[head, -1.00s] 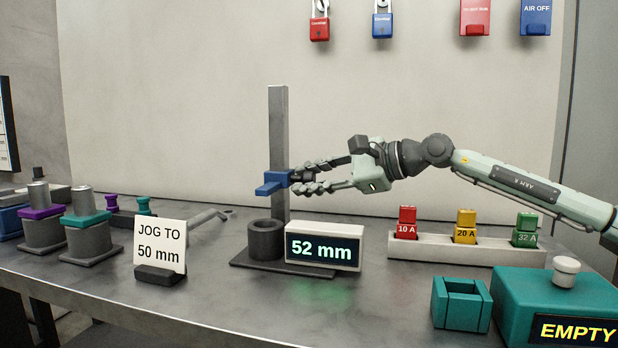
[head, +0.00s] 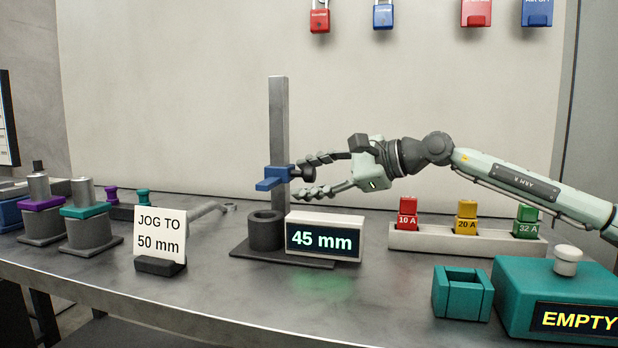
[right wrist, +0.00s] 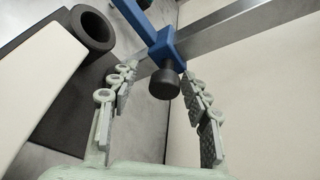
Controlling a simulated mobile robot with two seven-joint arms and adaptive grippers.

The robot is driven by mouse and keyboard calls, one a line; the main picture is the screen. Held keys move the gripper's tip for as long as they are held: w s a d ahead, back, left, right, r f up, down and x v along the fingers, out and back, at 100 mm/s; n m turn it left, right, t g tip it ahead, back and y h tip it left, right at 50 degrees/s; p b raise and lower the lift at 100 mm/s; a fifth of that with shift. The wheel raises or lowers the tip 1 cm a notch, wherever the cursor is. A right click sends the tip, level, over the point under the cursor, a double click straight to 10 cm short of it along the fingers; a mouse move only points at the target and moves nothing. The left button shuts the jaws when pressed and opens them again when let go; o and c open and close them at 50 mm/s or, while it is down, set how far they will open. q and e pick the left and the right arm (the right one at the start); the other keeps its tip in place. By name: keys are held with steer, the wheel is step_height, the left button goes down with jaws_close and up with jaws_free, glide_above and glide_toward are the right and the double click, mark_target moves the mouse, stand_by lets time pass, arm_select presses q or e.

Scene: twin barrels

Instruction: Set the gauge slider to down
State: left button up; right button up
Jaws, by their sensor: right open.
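The gauge has a blue slider (head: 272,179) on an upright grey post (head: 279,130), above a dark ring (head: 266,232) on the base. A display (head: 324,239) beside the post reads 45 mm. My right gripper (head: 301,181) is open at the slider's right side. In the right wrist view, the slider (right wrist: 161,45) with its dark knob (right wrist: 165,84) lies between and just beyond the fingertips of my right gripper (right wrist: 160,78). I cannot tell whether a finger touches the knob. My left gripper is not in view.
A card (head: 160,235) reading JOG TO 50 mm stands left of the gauge. A rack (head: 465,242) of red, yellow and green fuses stands to the right. A teal box (head: 560,290) marked EMPTY and a teal block (head: 462,294) stand at the front right.

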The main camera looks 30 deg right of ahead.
steer(key=shift+r, duration=0.1)
step_height(320, 180, up, 10)
stand_by(0.4)
steer(key=shift+s+d+r+b, duration=0.1)
steer(key=shift+s+d+b, duration=0.15)
steer(key=shift+s+b, duration=0.2)
steer(key=b+v, duration=0.5)
steer(key=v, duration=0.3)
stand_by(0.5)
stand_by(0.3)
